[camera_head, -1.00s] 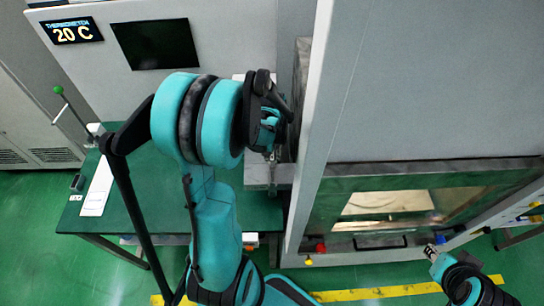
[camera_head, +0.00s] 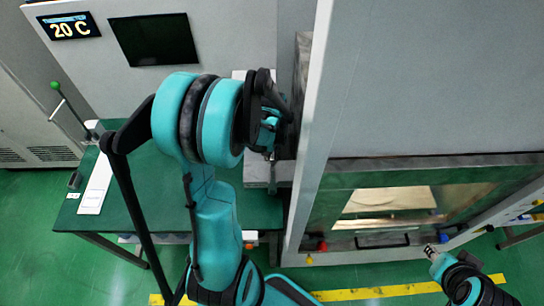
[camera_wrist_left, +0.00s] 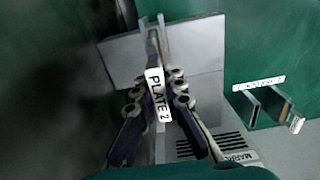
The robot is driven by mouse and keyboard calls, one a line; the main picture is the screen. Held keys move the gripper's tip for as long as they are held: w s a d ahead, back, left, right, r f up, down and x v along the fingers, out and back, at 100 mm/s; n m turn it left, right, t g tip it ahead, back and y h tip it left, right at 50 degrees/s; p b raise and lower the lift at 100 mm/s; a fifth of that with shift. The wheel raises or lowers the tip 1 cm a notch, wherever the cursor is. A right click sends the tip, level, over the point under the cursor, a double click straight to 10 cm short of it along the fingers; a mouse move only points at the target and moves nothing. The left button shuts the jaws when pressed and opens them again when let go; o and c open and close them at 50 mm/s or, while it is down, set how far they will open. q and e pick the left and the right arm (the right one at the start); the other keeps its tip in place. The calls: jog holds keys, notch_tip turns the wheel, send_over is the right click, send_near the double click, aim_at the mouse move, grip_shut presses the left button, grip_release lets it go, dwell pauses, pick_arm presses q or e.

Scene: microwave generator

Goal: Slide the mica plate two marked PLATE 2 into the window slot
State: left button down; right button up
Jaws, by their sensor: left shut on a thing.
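In the left wrist view, my left gripper (camera_wrist_left: 158,82) is shut on the mica plate. The plate carries a white label (camera_wrist_left: 158,95) reading PLATE 2 and is seen nearly edge-on between the dark fingers. Beyond the fingertips is a grey block (camera_wrist_left: 196,58) with thin upright walls, where the far end of the plate seems to lie. I cannot tell whether the plate is inside a slot there. In the head view, my left gripper (camera_head: 271,152) is beside the large grey cabinet, and the plate is not clear. My right gripper (camera_head: 430,250) is small at lower right; its fingers are unclear.
The large grey cabinet (camera_head: 420,80) stands close to the right of my left arm. The green table (camera_head: 140,185) has free room at left. In the wrist view, a small holder (camera_wrist_left: 270,103) with thin upright pieces stands at right, near a partly hidden label (camera_wrist_left: 240,157).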

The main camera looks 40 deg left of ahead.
pick_arm(q)
jog(key=shift+f+b, duration=1.45)
jog(key=shift+f, duration=0.15)
jog(key=c, duration=1.5)
grip_release()
jog(key=shift+c, duration=0.2)
notch_tip(320, 180, up, 12)
